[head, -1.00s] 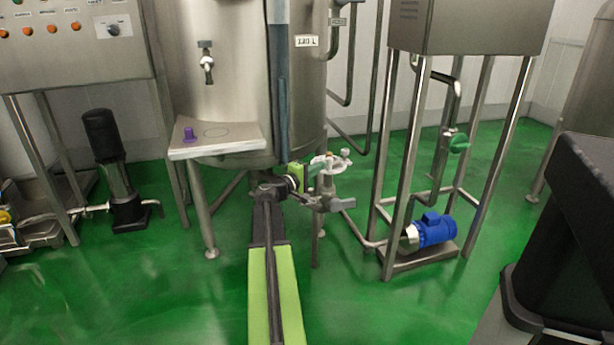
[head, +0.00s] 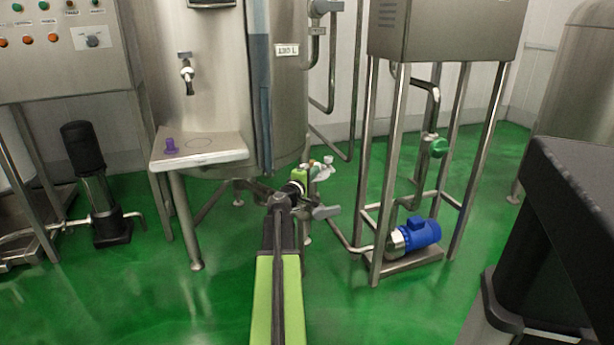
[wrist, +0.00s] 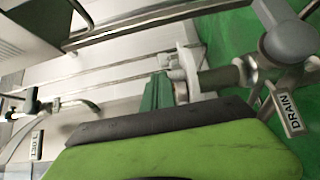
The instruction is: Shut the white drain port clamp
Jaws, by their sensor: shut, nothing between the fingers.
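The white drain port clamp (head: 322,174) is small in the head view, on the fittings under the tank's lower right side. In the wrist view pale clamp parts (wrist: 184,66) show just beyond my fingertips. A hanging tag reading DRAIN (wrist: 289,111) and a grey rounded knob (wrist: 291,42) are to their right. My gripper (head: 310,173) is shut and empty, close to the clamp's left side. Its dark green fingertips (wrist: 157,92) appear beside the pale parts. I cannot tell whether they touch, nor how far open the clamp is.
A grey valve handle (head: 326,212) sits just below the clamp. A steel frame with a blue pump (head: 422,231) stands to the right. Green floor is clear in front.

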